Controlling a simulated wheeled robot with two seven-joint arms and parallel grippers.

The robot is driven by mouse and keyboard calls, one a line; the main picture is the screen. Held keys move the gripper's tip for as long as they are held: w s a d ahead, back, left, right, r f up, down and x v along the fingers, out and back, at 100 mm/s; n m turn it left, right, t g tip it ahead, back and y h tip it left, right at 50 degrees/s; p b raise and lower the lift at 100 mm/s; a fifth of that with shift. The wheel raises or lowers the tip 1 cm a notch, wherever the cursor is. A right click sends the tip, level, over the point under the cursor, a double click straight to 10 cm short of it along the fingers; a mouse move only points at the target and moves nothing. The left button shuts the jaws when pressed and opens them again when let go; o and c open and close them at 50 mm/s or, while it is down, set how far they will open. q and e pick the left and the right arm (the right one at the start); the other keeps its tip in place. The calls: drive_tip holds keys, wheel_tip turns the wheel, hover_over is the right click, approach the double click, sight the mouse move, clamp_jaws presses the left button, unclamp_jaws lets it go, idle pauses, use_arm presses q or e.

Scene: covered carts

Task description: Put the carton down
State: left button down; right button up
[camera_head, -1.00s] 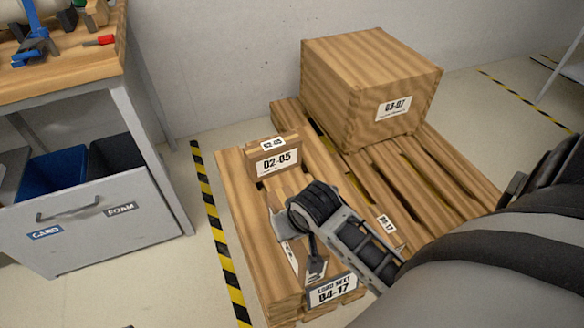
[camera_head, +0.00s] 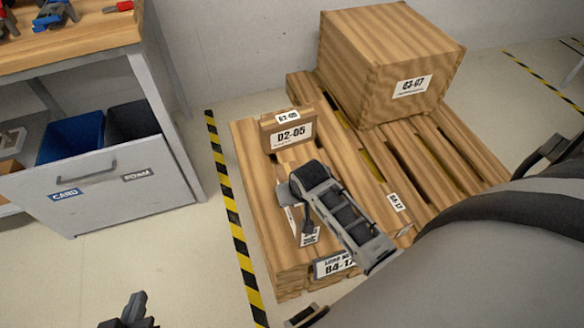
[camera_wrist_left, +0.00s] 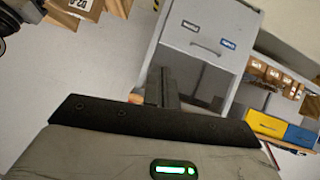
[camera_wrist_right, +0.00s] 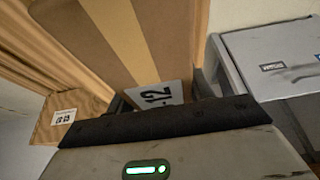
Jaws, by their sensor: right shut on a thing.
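My right gripper (camera_wrist_right: 160,100) is shut on a brown carton (camera_wrist_right: 115,30), with a finger on each side of it. Its white label (camera_wrist_right: 160,95) ends in "-12". In the head view my right arm reaches over the front left part of the wooden pallet (camera_head: 262,225) and hides most of this carton. I cannot tell whether the carton touches the slats. My left gripper (camera_head: 130,315) is at the bottom left of the head view, over the floor. Its fingers (camera_wrist_left: 163,88) look closed together and empty in the left wrist view.
A small carton labelled 02-05 (camera_head: 290,132) stands at the pallet's back left. A large carton labelled 03-07 (camera_head: 385,70) stands at its back right. A "load next" sign (camera_head: 335,265) is on the front edge. A grey cart with bins (camera_head: 100,185) stands left, beyond striped floor tape (camera_head: 232,210).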

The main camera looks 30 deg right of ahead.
drive_tip(key=shift+w+a+f+b, duration=0.15)
drive_tip(key=shift+w+f+b, duration=0.15)
drive_tip(key=shift+w+f, duration=0.6)
wheel_tip(320, 180, down, 2)
drive_tip(key=shift+f+b, duration=0.1)
drive_tip(key=shift+b, duration=0.35)
use_arm(q)
drive_tip(key=shift+f, duration=0.3)
use_arm(e)
drive_tip(key=shift+f, duration=0.5)
use_arm(q)
drive_tip(key=shift+f, duration=0.1)
use_arm(e)
drive_tip(key=shift+f, duration=0.1)
drive_tip(key=o, duration=1.5)
drive_tip(key=shift+f, duration=0.1)
